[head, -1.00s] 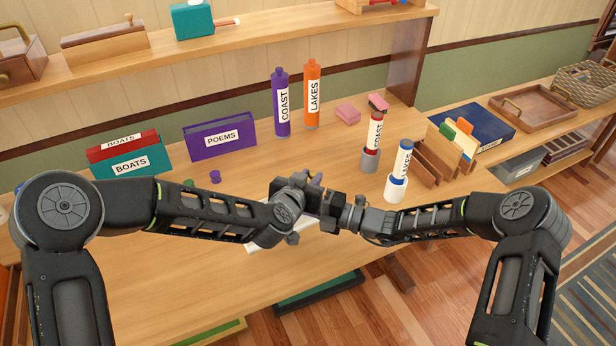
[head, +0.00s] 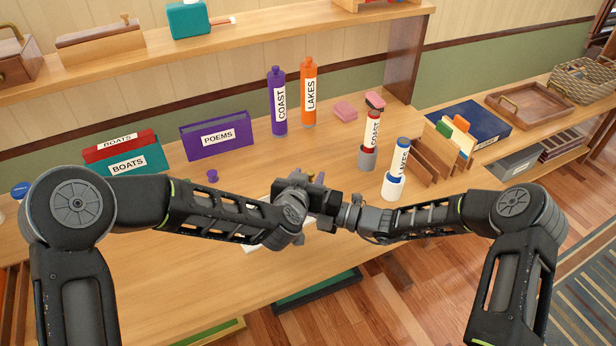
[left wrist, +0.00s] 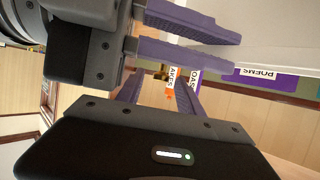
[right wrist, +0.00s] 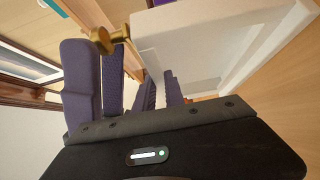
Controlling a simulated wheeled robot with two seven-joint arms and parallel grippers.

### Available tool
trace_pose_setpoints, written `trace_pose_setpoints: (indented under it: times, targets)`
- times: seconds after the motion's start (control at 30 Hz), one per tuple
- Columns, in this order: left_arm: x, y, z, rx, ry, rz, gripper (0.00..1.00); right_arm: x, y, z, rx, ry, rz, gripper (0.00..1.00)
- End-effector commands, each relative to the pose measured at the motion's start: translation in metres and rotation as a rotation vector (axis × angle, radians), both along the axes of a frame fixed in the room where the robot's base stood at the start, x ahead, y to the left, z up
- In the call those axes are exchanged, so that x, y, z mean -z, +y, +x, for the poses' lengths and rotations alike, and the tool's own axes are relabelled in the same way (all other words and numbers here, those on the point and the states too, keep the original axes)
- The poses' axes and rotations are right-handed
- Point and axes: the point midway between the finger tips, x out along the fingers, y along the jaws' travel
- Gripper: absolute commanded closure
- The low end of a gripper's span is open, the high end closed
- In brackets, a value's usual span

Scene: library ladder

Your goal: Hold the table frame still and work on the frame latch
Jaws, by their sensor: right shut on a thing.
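The table frame shows as a white panel (right wrist: 205,40) in the right wrist view, and also in the left wrist view (left wrist: 275,22). The brass frame latch (right wrist: 104,40) stands off the panel's edge. My right gripper (right wrist: 161,92) is shut on the frame's edge. My left gripper (left wrist: 160,88) is open, its purple fingers apart around the brass latch; whether they touch it, I cannot tell. In the head view the left gripper (head: 316,180) meets the right one, and my arms hide the latch.
Beyond the grippers stand purple COAST (head: 279,105) and orange LAKES (head: 309,95) bottles. To the right are a grey holder (head: 367,158), a white holder (head: 392,187) and a wooden sorter (head: 432,160). The purple POEMS box (head: 218,138) is behind left. The front tabletop is clear.

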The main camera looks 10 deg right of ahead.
Motion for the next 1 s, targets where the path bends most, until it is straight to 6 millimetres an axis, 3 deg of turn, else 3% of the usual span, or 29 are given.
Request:
trace_pose_setpoints:
  times: [0.37,0.8,1.0]
  targets:
    - [-0.005,0.003,-0.008,0.002,-0.003,0.0,0.57,0.0,-0.001,0.001,0.003,0.0,-0.001,1.0]
    - [-0.036,0.03,-0.078,0.001,-0.004,0.002,0.57,0.0,-0.002,0.001,0.004,0.0,-0.001,1.0]
    - [-0.045,0.038,-0.1,0.0,-0.002,0.0,0.57,0.0,-0.001,0.001,0.003,0.0,-0.001,1.0]
